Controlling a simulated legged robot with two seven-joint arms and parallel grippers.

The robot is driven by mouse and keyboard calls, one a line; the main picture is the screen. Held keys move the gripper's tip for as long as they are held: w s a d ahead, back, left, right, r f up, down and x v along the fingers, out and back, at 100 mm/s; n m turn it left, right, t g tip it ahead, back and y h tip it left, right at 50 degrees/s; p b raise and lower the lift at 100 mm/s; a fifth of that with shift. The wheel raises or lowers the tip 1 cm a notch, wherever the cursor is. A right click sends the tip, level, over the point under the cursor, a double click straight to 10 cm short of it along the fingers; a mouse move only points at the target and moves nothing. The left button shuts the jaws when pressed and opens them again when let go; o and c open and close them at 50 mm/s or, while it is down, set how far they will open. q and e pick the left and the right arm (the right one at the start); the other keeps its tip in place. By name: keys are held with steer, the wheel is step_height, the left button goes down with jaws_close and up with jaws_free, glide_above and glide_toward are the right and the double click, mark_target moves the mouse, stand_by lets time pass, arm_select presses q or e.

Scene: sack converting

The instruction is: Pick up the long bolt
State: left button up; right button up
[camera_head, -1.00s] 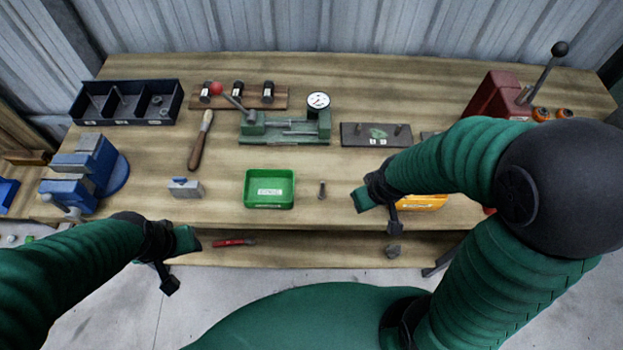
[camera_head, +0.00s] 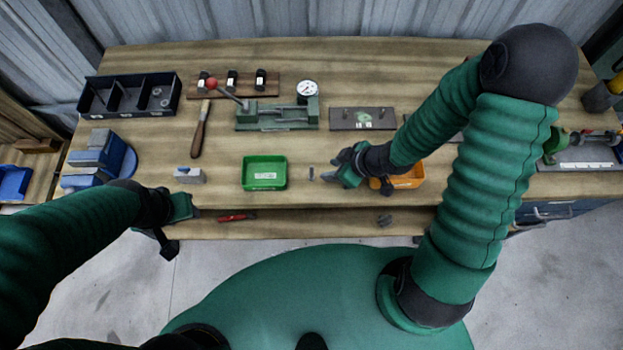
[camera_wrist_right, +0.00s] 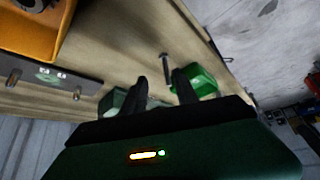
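A small grey bolt (camera_head: 311,173) stands on the bench near its front edge, just right of the green tray (camera_head: 264,185). In the right wrist view the bolt (camera_wrist_right: 165,68) shows as a long shank with a wider head, beyond the gap between the fingertips. My right gripper (camera_head: 342,166) is just to the right of the bolt. Its two fingers (camera_wrist_right: 160,84) are apart with nothing between them. My left gripper (camera_head: 184,222) is by the front bench edge at the left, away from the bolt; its finger opening is unclear.
An orange bin (camera_head: 408,179) sits under and beside my right forearm. A grey-blue block (camera_head: 190,176), a wooden-handled tool (camera_head: 199,135), a green gauge fixture (camera_head: 275,118) and a dark plate with pegs (camera_head: 362,119) stand around. A red tool (camera_head: 237,217) lies on the lower shelf.

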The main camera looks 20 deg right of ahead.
mark_target(310, 177)
steer(key=x, duration=0.3)
steer(key=shift+w+d+f, duration=0.1)
steer(key=shift+d+f, duration=0.1)
steer(key=shift+d, duration=0.05)
steer(key=shift+w+a+f+b, duration=0.2)
steer(key=shift+w+a+b, duration=0.05)
steer(key=shift+b, duration=0.05)
steer(key=a+f, duration=0.1)
steer(key=w+a+f, duration=0.1)
steer(key=a, duration=0.1)
steer(key=w+a+f, duration=0.1)
steer(key=shift+a+f, duration=0.1)
steer(key=shift+a, duration=0.15)
steer(key=shift+w+f, duration=0.1)
steer(key=shift+d, duration=0.45)
steer(key=shift+c, duration=0.5)
steer(key=shift+d, duration=0.3)
steer(key=c, duration=0.5)
jaws_close()
arm_select(q)
steer(key=shift+w+a+f, duration=0.1)
steer(key=shift+a+f, duration=0.15)
steer(key=shift+f, duration=0.45)
arm_select(e)
steer(key=shift+a, duration=0.55)
